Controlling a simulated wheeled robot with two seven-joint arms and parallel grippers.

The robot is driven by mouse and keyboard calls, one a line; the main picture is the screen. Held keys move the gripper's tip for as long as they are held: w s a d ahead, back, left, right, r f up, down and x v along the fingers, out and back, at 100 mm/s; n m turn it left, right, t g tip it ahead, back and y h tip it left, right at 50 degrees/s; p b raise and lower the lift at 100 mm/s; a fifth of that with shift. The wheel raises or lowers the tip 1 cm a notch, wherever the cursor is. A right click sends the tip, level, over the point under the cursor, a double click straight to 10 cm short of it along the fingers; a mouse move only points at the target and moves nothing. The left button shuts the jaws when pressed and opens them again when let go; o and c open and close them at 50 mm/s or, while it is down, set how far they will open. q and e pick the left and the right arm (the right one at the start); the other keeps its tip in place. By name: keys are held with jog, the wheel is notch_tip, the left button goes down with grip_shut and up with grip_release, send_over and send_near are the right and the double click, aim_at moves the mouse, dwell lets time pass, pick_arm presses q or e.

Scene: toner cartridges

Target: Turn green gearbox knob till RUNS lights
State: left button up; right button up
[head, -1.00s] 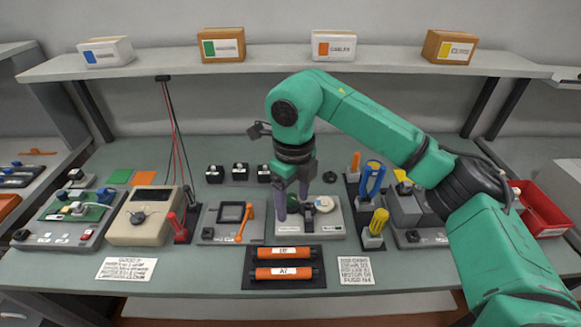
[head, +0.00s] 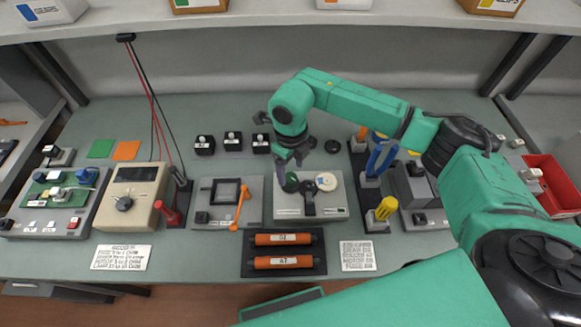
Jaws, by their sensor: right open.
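The gearbox unit (head: 288,209) is a pale grey box at the middle of the bench. On its top are a round green knob (head: 290,183), a black lever-like part (head: 309,197) and a cream disc (head: 327,181). Small labels at its front edge are too small to read, and I cannot make out a lit RUNS lamp. My right gripper (head: 290,164) is open, its fingers pointing down just at the far side of or above the green knob; I cannot tell whether they touch it. My left gripper is out of view.
Left of the gearbox stands a grey unit with an orange lever (head: 240,208). To its right are blue (head: 382,158) and yellow (head: 386,208) handled tools. In front lie a black tray with orange cartridges (head: 283,239) and a printed card (head: 357,256). A red bin (head: 553,185) stands far right.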

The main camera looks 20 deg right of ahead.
aim_at(291, 181)
jog(key=shift+f, duration=0.7)
jog(key=shift+s+f, duration=0.1)
jog(key=shift+f, duration=0.2)
jog(key=shift+a+f, duration=0.1)
jog(key=shift+f, duration=0.05)
grip_shut()
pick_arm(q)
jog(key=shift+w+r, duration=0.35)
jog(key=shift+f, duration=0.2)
